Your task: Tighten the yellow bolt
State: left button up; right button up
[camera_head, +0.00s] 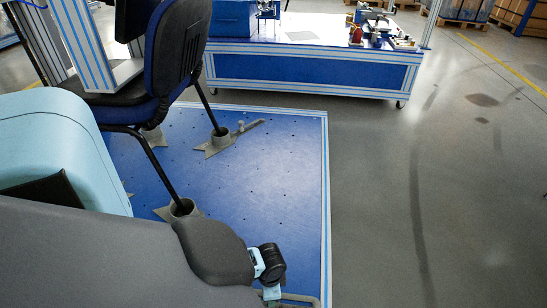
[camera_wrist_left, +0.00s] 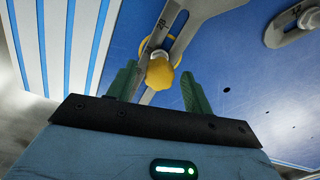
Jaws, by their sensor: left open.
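The yellow bolt (camera_wrist_left: 160,73) has a lobed knob head. In the left wrist view it sits on a grey slotted clamp arm (camera_wrist_left: 205,12) over the blue plate. My left gripper (camera_wrist_left: 158,80) is open, with one green finger on each side of the bolt head. I see gaps at both sides; whether either finger touches it I cannot tell. In the head view my left arm comes in from the left and its wrist is near the plate's front right corner. The bolt and fingertips cannot be made out there. My right gripper is not in view.
A dark chair (camera_head: 168,60) stands on the blue plate (camera_head: 270,165), its legs in grey clamps (camera_head: 217,138). Another clamp part (camera_wrist_left: 295,22) shows at the wrist view's upper right. A blue workbench (camera_head: 310,75) with tools stands behind. The floor at right is clear.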

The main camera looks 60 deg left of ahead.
pick_arm(q)
jog(key=shift+f, duration=0.7)
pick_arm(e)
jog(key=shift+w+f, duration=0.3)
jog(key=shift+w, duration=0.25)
pick_arm(q)
jog(key=shift+d, duration=0.1)
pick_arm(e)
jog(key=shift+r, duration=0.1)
pick_arm(q)
jog(key=shift+n, duration=0.5)
jog(key=shift+r+n+p, duration=0.1)
jog(key=shift+n+p, duration=0.45)
jog(key=shift+n, duration=1.05)
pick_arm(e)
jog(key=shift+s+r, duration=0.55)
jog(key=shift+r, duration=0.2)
